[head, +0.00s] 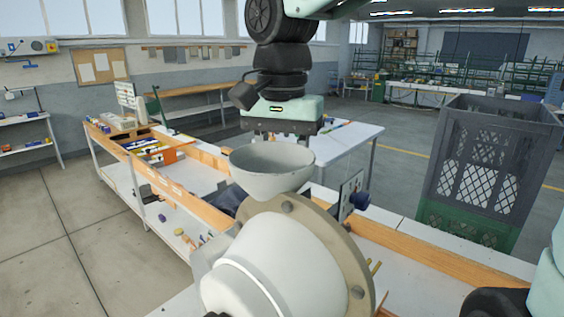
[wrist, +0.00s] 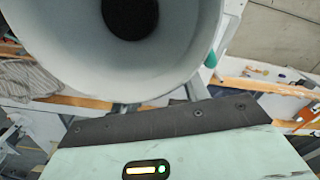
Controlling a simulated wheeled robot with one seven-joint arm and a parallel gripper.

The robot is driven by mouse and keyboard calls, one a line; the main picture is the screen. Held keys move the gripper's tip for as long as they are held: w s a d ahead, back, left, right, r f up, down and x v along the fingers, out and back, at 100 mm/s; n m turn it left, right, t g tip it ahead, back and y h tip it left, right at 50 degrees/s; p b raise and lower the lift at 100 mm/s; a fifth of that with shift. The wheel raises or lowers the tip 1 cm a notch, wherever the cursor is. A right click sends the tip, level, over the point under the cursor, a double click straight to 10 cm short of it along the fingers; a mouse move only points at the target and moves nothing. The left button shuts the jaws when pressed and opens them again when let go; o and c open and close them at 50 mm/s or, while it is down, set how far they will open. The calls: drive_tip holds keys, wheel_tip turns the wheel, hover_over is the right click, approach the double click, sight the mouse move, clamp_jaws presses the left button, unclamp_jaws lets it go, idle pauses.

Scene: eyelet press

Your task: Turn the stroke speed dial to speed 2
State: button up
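The eyelet press stands in the head view as a large rounded cream body (head: 285,262) with a tan flange ring and a pale hopper bowl (head: 272,180) on top. A dark blue knob (head: 360,200), which seems to be the stroke speed dial, sticks out on the right side beside a small panel (head: 349,192) seen nearly edge-on. Its marks and setting cannot be read. My gripper (head: 283,137) hangs just behind and above the bowl, left of the knob and apart from it. Its fingers are mostly hidden. The wrist view shows the bowl (wrist: 70,45) close up, not the dial.
A long workbench with a wooden edge (head: 215,160) carries tools and parts at left. A white table (head: 345,140) stands behind the press. A tall grey and green crate (head: 490,165) stands at right. Open floor (head: 60,250) lies at far left.

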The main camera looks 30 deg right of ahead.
wheel_tip(320, 180, up, 18)
drive_tip(key=b, duration=0.2)
drive_tip(key=shift+f+b, duration=0.25)
drive_tip(key=shift+b, duration=0.1)
idle(0.6)
